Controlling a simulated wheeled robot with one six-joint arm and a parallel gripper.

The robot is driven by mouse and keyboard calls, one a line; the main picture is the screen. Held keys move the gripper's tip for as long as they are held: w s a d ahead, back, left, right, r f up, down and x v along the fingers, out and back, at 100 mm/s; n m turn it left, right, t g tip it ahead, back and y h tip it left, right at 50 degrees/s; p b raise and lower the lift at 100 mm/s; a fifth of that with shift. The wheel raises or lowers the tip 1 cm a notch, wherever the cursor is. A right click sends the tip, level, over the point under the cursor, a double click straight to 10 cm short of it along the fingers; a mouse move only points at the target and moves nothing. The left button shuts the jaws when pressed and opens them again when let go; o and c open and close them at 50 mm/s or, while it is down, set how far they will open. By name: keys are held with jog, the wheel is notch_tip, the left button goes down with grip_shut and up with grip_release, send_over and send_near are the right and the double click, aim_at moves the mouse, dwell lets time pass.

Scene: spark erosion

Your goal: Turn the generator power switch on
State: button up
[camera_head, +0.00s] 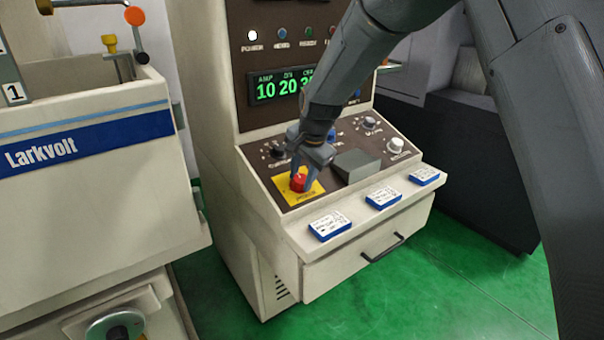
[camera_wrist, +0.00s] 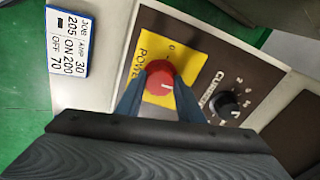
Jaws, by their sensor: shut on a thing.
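The generator power switch is a red knob (camera_head: 298,182) on a yellow plate at the front left of the generator's sloping panel (camera_head: 283,161). In the wrist view the red knob (camera_wrist: 160,79) sits on its yellow plate (camera_wrist: 172,48), with part of a "POWER" label showing and a white line on its top. My gripper (camera_head: 302,172) reaches down to the knob from above. In the wrist view its two blue-grey fingers (camera_wrist: 159,98) stand on either side of the knob, shut on it. The plate's lower part is hidden by the gripper.
A black current knob (camera_wrist: 227,103) is close beside the right finger. Job cards (camera_head: 330,225) lie on the ledge in front, and one also shows in the wrist view (camera_wrist: 69,43). A grey box (camera_head: 356,165) stands on the panel. The display (camera_head: 279,86) is lit, as is the white power lamp (camera_head: 252,35).

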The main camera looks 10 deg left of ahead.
jog(key=shift+m, duration=0.4)
jog(key=o, duration=1.1)
jog(key=shift+c, duration=0.2)
jog(key=shift+r, duration=0.15)
jog(key=shift+s+r, duration=0.1)
jog(key=shift+r, duration=0.2)
jog(key=b+v, duration=0.2)
jog(key=v, duration=0.5)
jog(key=shift+d, duration=0.1)
